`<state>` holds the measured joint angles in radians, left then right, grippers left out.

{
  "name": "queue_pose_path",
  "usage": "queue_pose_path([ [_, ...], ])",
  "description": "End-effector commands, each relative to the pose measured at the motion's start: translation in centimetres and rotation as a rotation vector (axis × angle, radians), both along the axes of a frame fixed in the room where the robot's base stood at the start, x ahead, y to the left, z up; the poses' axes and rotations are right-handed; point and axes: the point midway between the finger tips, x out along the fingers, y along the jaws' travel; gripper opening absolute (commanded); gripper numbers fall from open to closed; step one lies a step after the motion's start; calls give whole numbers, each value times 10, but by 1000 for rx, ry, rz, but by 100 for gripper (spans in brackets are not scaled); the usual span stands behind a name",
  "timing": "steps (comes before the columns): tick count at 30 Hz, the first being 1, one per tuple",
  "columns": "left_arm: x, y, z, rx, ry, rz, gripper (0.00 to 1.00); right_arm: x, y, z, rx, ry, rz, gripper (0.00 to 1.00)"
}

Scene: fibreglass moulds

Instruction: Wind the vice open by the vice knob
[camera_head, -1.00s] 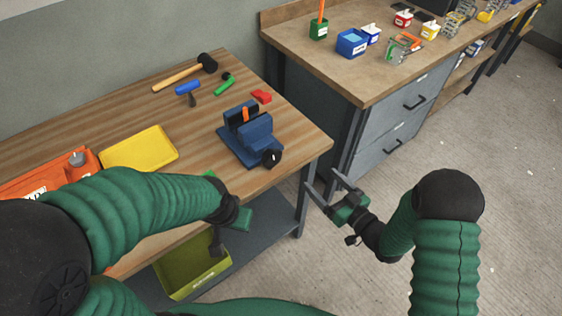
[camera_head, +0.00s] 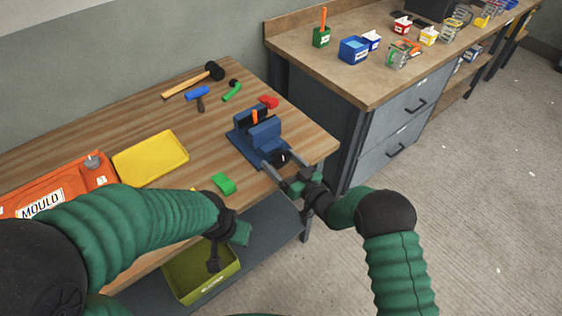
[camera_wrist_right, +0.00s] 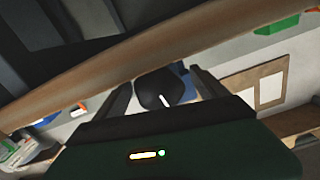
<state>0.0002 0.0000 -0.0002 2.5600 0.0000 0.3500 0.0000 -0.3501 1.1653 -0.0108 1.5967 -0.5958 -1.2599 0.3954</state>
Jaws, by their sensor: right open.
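The blue vice (camera_head: 262,135) stands at the right end of the wooden workbench, with an orange piece (camera_head: 254,117) between its jaws. Its black vice knob (camera_head: 282,157) faces the bench's front right edge. My right gripper (camera_head: 274,160) is open, with its fingers at either side of the knob; I cannot tell whether they touch it. In the right wrist view the knob (camera_wrist_right: 160,90), with a white mark, shows between the two fingers. My left gripper (camera_head: 222,250) hangs in front of the bench, mostly turned away, and its fingers are hard to make out.
A yellow tray (camera_head: 150,158), an orange mould box (camera_head: 50,192) and a green block (camera_head: 223,183) lie on the bench. A mallet (camera_head: 195,80), a blue-headed hammer (camera_head: 198,96) and a red piece (camera_head: 268,102) lie behind. An olive bin (camera_head: 200,272) is below; a drawer bench (camera_head: 375,85) stands right.

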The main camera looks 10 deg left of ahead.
Motion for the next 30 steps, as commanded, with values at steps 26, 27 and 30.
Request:
queue_pose_path([
  [26, 0, 0, -13, 0, 0, 0, 36, 2, 1, -4, -58, -75, -1, 20],
  [27, 0, 0, -19, 0, 0, -1, 36, 2, 1, -6, -93, -120, -1, 20],
  [30, 0, 0, -33, 0, 0, 0, 36, 2, 0, -6, -189, -244, 0, 20],
])
